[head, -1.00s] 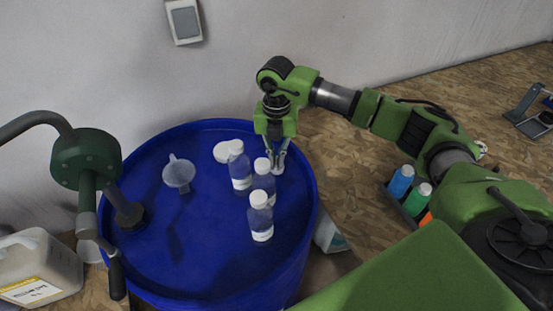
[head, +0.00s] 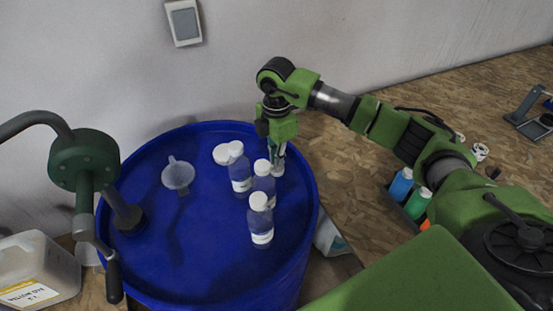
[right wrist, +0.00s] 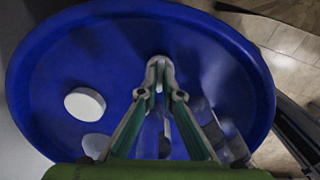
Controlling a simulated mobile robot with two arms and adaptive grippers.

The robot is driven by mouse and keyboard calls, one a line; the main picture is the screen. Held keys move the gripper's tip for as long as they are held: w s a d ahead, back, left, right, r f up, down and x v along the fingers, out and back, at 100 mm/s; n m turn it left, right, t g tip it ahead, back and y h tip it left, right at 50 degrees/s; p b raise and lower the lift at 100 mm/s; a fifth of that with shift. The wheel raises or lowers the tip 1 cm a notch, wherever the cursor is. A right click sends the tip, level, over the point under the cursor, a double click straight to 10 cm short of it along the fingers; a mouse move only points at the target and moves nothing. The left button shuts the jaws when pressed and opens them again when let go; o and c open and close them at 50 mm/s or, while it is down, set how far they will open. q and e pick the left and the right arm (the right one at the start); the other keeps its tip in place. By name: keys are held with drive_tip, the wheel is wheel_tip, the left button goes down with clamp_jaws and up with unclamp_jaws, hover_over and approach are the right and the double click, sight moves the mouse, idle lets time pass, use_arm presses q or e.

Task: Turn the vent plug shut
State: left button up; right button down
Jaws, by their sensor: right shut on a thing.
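The blue drum (head: 150,268) stands upright against the wall, its top facing up. My right gripper (head: 277,170) points down at the far right part of the drum top. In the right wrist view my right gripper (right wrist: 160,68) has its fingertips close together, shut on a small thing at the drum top. That is where the vent plug seems to be; the fingertips hide most of it, so its angle cannot be told. My left gripper is not in view.
Several clear bottles with white caps (head: 262,222) stand just left of the gripper. A white round lid (head: 221,154) and a clear funnel (head: 178,174) lie on the drum top. A green drum pump (head: 84,160) rises at the left.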

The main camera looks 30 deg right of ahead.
drive_tip(key=shift+w+d+r+m, duration=0.1)
drive_tip(key=shift+w+r+m, duration=0.15)
drive_tip(key=shift+m, duration=0.65)
drive_tip(key=c, duration=2.2)
unclamp_jaws()
drive_tip(key=shift+c, duration=0.2)
drive_tip(key=shift+s+f, duration=0.1)
drive_tip(key=shift+s, duration=0.05)
wheel_tip(320, 180, up, 12)
